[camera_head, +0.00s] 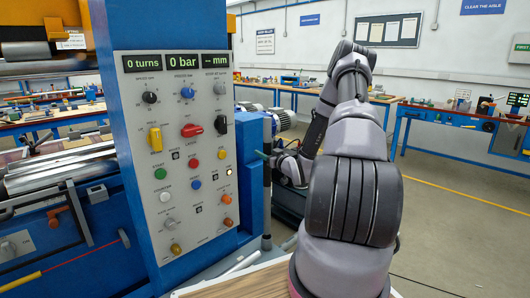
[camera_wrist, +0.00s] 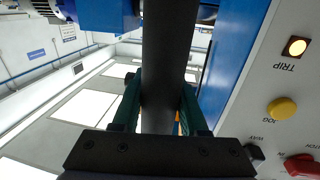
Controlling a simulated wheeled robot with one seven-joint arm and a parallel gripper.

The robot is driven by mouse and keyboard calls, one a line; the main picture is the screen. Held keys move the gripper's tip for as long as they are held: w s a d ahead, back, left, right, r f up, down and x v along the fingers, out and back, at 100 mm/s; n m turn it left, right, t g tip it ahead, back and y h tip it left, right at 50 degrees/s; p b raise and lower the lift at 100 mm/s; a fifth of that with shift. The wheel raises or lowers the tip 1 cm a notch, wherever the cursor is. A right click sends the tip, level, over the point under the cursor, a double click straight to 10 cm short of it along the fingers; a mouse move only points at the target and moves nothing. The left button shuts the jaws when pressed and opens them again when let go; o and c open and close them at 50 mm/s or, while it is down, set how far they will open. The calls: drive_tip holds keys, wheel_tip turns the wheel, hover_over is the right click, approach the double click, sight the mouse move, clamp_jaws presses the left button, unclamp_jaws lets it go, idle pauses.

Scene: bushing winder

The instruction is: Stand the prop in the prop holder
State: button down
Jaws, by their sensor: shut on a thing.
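The prop, a dark straight bar (camera_wrist: 166,50), runs through the middle of the wrist view, between the two green fingers of my gripper (camera_wrist: 160,105). My gripper is shut on it. In the head view, my gripper (camera_head: 270,158) is at the right side of the blue machine column, and the dark prop (camera_head: 267,205) stands roughly upright below it, close beside the blue housing. Its lower end is near the floor area behind the table edge; I cannot tell whether it touches anything. I cannot clearly make out the prop holder.
The control panel (camera_head: 180,150), with knobs, buttons and displays, stands left of my gripper. A blue housing (camera_head: 251,170) is right beside the prop. Light rods (camera_head: 243,263) lie near a wooden top (camera_head: 235,285). Workbenches line the back; the floor at right is open.

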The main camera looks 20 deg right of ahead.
wheel_tip(320, 180, down, 8)
idle(0.9)
drive_tip(key=shift+a+f, duration=0.1)
drive_tip(key=shift+f, duration=0.2)
idle(0.7)
drive_tip(key=shift+c, duration=1.8)
unclamp_jaws()
drive_tip(key=shift+f, duration=0.1)
drive_tip(key=shift+s, duration=0.15)
approach(264, 172)
drive_tip(key=shift+w+d+f, duration=0.3)
drive_tip(key=shift+w, duration=0.3)
drive_tip(key=shift+w+d+f, duration=0.3)
drive_tip(key=shift+w, duration=0.25)
